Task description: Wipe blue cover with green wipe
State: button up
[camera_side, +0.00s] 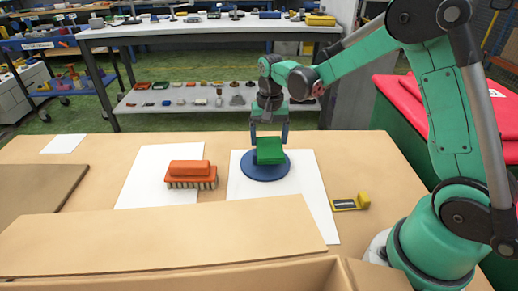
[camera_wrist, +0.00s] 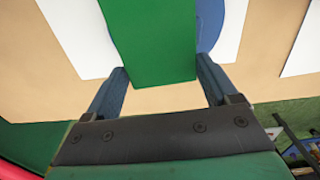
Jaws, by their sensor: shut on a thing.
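The green wipe (camera_side: 269,151) is a green block over the round blue cover (camera_side: 265,171), which lies on a white sheet. My gripper (camera_side: 269,135) points down at the wipe, with its two fingers on either side of it. In the wrist view the wipe (camera_wrist: 150,40) sits between the fingertips (camera_wrist: 162,80), and my gripper is shut on it. A blue edge of the cover (camera_wrist: 208,25) shows beside the wipe. The wipe appears to rest on the cover, but the contact under it is hidden.
An orange brush (camera_side: 190,174) lies on a second white sheet (camera_side: 145,185) to the left. A yellow and black tool (camera_side: 350,202) lies to the right. A flat board (camera_side: 165,238) lies along the front. A brown panel (camera_side: 35,190) is at the left. A shelf bench stands behind.

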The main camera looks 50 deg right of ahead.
jog(key=shift+w+a+f, duration=0.1)
jog(key=shift+w+a, duration=1)
jog(key=shift+w, duration=0.25)
jog(key=shift+s+d, duration=0.8)
jog(key=shift+s, duration=0.2)
jog(key=shift+s+d, duration=0.8)
jog(key=shift+s, duration=0.15)
jog(key=shift+r, duration=4.15)
jog(key=s+a+r+n, duration=0.2)
jog(key=a+r+n, duration=0.3)
jog(key=a+n, duration=0.3)
jog(key=shift+a+r, duration=0.15)
jog(key=shift+r, duration=0.2)
